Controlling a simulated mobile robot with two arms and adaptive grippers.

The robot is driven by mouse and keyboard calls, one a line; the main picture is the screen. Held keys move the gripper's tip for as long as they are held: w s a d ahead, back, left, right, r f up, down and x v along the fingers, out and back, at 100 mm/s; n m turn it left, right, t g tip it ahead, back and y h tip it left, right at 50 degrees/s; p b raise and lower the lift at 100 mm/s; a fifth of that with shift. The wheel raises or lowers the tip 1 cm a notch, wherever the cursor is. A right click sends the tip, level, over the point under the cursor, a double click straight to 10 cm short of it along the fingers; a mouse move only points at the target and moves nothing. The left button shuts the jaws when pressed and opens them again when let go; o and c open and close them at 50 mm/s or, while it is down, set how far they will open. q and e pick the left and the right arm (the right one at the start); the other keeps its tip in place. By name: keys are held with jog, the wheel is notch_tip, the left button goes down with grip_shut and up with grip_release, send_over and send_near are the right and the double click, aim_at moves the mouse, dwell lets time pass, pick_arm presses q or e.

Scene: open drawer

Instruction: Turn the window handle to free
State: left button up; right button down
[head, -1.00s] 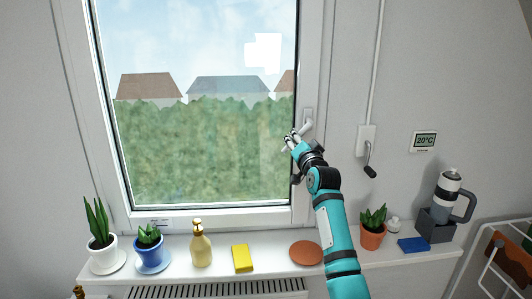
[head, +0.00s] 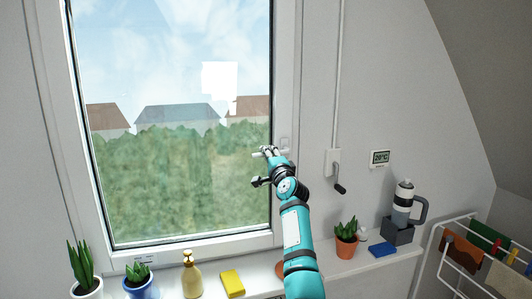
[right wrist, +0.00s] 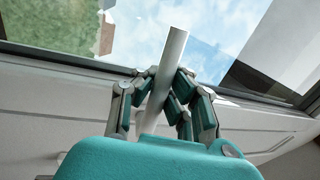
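The window handle's base (head: 285,143) is on the right side of the window frame. Its lever points left, close to level, with the free end showing just past my fingers. My right gripper (head: 270,153) is at the lever. In the right wrist view the pale metal lever (right wrist: 173,50) runs between the fingers of my right gripper (right wrist: 164,88), which close in on it from both sides. The exact contact is partly hidden by the fingers. The window sash (head: 262,215) looks closed in its frame. My left gripper is not in view.
On the sill below stand a soap bottle (head: 191,275), a yellow sponge (head: 232,283), potted plants (head: 346,238) and a grey-white flask (head: 403,198). A crank (head: 339,187) hangs on the wall right of the window. A drying rack (head: 465,250) stands at the far right.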

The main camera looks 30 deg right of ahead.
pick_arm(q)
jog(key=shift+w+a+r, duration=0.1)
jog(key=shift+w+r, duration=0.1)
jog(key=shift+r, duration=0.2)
pick_arm(e)
jog(key=shift+m, duration=0.4)
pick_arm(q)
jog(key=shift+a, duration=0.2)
pick_arm(e)
jog(key=c, duration=1.3)
grip_release()
jog(key=shift+w+d, duration=0.1)
jog(key=shift+d, duration=0.15)
jog(key=shift+o, duration=0.2)
jog(key=shift+r, duration=0.1)
jog(key=shift+a, duration=0.1)
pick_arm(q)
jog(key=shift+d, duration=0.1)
pick_arm(e)
jog(key=v, duration=1.2)
jog(key=shift+a, duration=0.1)
